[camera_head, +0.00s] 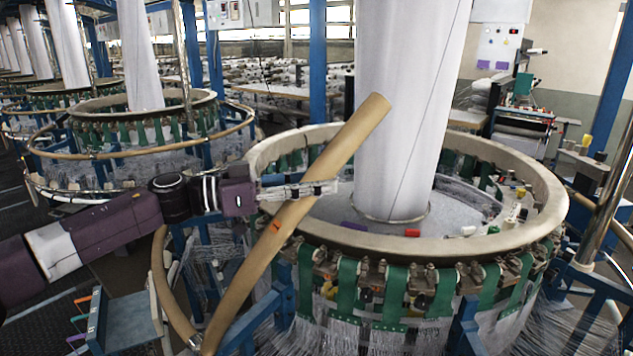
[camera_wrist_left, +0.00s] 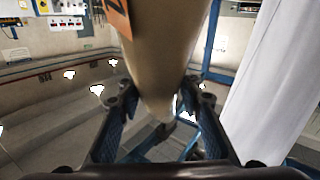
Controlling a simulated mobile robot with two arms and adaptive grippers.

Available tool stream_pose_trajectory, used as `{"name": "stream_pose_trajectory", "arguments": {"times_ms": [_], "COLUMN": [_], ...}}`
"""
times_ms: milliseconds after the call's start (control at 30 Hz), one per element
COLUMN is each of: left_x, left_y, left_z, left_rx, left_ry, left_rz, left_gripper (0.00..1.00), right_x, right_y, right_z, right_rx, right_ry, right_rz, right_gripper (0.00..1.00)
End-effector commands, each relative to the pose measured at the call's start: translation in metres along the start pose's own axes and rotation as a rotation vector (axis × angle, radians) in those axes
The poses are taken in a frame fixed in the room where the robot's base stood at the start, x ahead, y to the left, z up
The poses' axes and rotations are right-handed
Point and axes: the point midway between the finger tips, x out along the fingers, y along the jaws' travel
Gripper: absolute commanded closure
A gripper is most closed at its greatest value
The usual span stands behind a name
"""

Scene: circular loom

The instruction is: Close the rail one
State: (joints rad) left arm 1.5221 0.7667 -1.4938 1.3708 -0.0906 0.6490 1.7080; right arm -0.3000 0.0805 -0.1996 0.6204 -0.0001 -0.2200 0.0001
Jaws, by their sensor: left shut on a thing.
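The tan curved rail (camera_head: 345,140) stands swung up and tilted in front of the circular loom. Its upper end is beside the white fabric tube and its lower end is near the frame at bottom left. It has an orange mark. My left gripper (camera_head: 318,188) is shut on the rail about midway along it. In the left wrist view the rail (camera_wrist_left: 165,60) lies between the two fingers, with an orange tag (camera_wrist_left: 117,16) close to the camera. My right gripper is not in view.
The loom's round rim (camera_head: 530,180) and green straps (camera_head: 390,295) lie to the right of the rail. The white fabric tube (camera_head: 400,110) rises from its middle. Another tan rail section (camera_head: 165,290) hangs at lower left by a blue stand (camera_head: 125,315). More looms stand behind left.

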Motion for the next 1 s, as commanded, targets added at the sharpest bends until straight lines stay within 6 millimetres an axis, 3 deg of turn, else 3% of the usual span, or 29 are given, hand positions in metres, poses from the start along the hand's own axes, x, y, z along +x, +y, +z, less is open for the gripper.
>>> {"name": "stream_pose_trajectory", "arguments": {"times_ms": [233, 467, 800, 1000], "left_x": [0.012, 0.044, 0.105, 0.133], "left_y": [0.016, 0.056, 0.132, 0.164], "left_z": [0.011, 0.044, 0.132, 0.189], "left_rx": [0.03, 0.108, 0.283, 0.376], "left_ry": [-0.022, -0.084, -0.218, -0.29], "left_rz": [0.001, 0.002, -0.003, -0.012], "left_gripper": [1.0, 1.0, 1.0, 1.0], "right_x": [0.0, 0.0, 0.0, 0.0], "right_y": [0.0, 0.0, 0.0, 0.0], "right_z": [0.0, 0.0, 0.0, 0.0], "right_rx": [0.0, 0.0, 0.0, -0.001], "right_ry": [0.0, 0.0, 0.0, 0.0], "right_rz": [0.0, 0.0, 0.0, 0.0], "right_gripper": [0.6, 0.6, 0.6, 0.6]}}
